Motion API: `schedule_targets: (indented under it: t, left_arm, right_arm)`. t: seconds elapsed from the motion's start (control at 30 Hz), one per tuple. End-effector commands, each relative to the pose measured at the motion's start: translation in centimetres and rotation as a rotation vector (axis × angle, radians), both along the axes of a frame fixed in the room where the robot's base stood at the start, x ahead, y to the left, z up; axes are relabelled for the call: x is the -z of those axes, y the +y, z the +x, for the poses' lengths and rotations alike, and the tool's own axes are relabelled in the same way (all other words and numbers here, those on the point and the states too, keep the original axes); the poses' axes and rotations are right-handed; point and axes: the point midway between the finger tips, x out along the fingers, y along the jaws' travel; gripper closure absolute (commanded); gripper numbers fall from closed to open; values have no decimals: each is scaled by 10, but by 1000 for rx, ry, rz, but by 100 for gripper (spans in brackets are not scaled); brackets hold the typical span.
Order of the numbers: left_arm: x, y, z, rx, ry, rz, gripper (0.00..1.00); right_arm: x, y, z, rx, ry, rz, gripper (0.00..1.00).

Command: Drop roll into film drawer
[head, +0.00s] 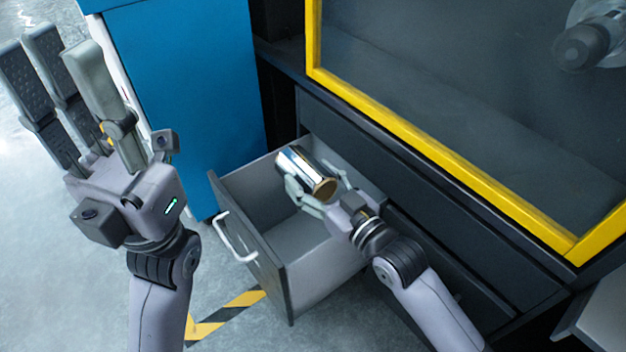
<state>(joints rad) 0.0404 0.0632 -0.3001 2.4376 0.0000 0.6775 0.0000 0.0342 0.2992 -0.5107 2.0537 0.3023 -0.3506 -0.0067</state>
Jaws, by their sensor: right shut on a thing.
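A shiny silver roll (302,170) with a brown core end shows in the head view, over the opened film drawer. My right gripper (316,185) is shut on the roll, with fingers on both sides of it. The film drawer (301,247) is pulled out of the dark cabinet, and the part of its floor that I see is bare. How high the roll is above the drawer floor is hard to tell. My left gripper (70,85) is raised at the left, away from the drawer, its fingers spread apart and holding nothing.
A white handle (235,240) is on the drawer front. A blue cabinet (190,75) stands left of the drawer. A yellow-framed window (440,155) is above the dark cabinet. Yellow-black tape (225,316) marks the floor. A grey ledge (597,318) is at the lower right.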

Motion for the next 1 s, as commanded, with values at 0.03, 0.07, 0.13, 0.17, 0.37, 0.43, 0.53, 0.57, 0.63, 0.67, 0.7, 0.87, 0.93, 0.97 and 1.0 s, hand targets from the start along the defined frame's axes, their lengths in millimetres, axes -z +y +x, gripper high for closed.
schedule_targets:
  t: [0.03, 0.07, 0.13, 0.17, 0.37, 0.43, 0.53, 0.57, 0.63, 0.67, 0.7, 0.87, 0.93, 0.97, 1.0]
  left_arm:
    - [2, 0, -2, 0, -22, 0, 70]
    - [0, 0, -3, -1, -30, 1, 70]
    - [-3, -1, -5, -2, -46, 2, 70]
    - [-4, -1, -5, -2, -50, 2, 70]
    - [-10, -2, -7, -4, -69, 5, 70]
    - [-11, -2, -7, -4, -70, 5, 70]
    - [-11, -2, -7, -4, -69, 5, 70]
    - [-11, -2, -7, -4, -69, 5, 70]
    - [-11, -2, -7, -4, -69, 5, 70]
    - [-11, -2, -7, -4, -69, 5, 70]
    - [-11, -2, -7, -4, -69, 5, 70]
    - [-11, -2, -7, -4, -70, 5, 70]
    - [-11, -2, -7, -3, -70, 5, 70]
    - [-11, -2, -7, -3, -70, 5, 70]
    - [-11, -2, -7, -3, -70, 5, 70]
  right_arm:
    - [8, 0, 0, 0, -3, 2, 72]
    - [9, 0, 0, 0, -3, 2, 72]
    - [12, 0, 0, 0, -3, 2, 72]
    - [13, 0, 0, 0, -3, 2, 72]
    - [15, 0, 0, 0, -3, 2, 72]
    - [15, 0, 0, 0, -3, 2, 72]
    - [15, 0, 0, 0, -2, 2, 72]
    - [15, 0, 0, 0, -2, 2, 72]
    - [15, 0, 0, 0, -2, 2, 38]
    - [15, 0, 0, 0, -2, 2, 36]
    - [15, 0, 0, 0, -2, 2, 34]
    - [16, 0, 0, 0, -2, 1, 23]
    - [16, 0, 0, 0, -2, 1, 18]
    - [16, 0, 0, 0, -2, 1, 16]
    - [16, 0, 0, 0, -2, 1, 16]
